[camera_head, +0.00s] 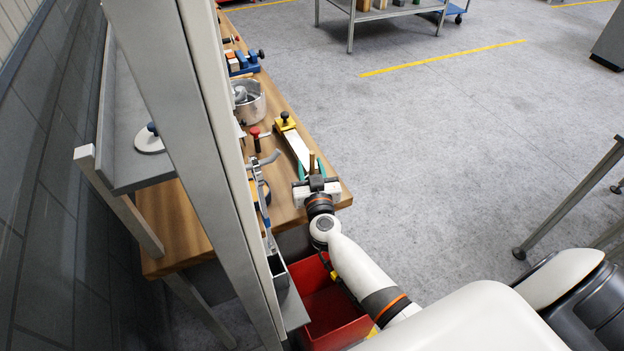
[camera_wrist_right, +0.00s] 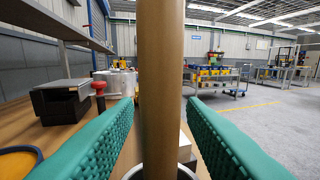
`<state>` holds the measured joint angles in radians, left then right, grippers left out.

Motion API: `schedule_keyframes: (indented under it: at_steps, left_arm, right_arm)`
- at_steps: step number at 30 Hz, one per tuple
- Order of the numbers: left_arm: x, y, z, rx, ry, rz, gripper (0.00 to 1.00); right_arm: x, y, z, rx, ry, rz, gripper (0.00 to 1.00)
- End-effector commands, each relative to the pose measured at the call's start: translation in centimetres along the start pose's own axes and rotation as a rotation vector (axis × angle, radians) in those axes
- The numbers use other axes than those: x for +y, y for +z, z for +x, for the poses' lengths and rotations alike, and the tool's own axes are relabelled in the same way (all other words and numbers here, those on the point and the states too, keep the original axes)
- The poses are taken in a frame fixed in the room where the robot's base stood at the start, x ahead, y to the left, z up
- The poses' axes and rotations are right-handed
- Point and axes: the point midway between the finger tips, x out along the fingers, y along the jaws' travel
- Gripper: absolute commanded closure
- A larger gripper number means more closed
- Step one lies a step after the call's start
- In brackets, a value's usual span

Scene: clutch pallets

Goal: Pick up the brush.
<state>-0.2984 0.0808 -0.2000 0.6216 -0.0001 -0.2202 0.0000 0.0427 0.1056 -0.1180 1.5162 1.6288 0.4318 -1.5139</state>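The brush shows as a brown upright handle (camera_wrist_right: 160,85) filling the middle of the right wrist view. Its bottom end goes down into a round rim (camera_wrist_right: 158,174), mostly cut off; I see no bristles. In the head view the handle (camera_head: 312,158) is a small brown stick near the workbench's right edge. My right gripper (camera_head: 311,171) is over that edge, with a teal finger on each side of the handle. The right wrist view shows the same gripper (camera_wrist_right: 160,104) open, with narrow gaps between fingers and handle. My left gripper is not in view.
The wooden workbench (camera_head: 335,188) holds a metal pot (camera_head: 250,103), a red-knobbed tool (camera_head: 255,138) and a yellow-and-white tool (camera_head: 294,142) beyond the gripper. A grey post (camera_head: 205,100) blocks part of the bench. A red bin (camera_head: 333,307) is below.

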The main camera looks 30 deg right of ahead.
Motion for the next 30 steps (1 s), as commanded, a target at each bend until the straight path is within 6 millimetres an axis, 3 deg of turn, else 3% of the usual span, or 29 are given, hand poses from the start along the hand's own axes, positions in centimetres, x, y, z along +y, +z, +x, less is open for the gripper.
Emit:
schedule_keyframes:
  at_steps: [2, 9, 20, 30]
  left_arm:
    - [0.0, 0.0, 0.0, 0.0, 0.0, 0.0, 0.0]
    - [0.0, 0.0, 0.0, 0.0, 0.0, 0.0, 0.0]
    - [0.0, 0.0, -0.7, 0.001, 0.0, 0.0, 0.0]
    - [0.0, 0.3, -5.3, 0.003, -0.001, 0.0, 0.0]
  right_arm:
    - [0.0, 0.0, 0.0, 0.0, 0.0, 0.0, 0.63]
    - [0.0, 0.0, -0.1, 0.0, 0.0, 0.0, 1.0]
    - [0.0, 0.9, -0.1, -0.001, 0.0, 0.002, 1.0]
    - [0.0, 7.8, -0.1, -0.002, 0.0, 0.003, 1.0]
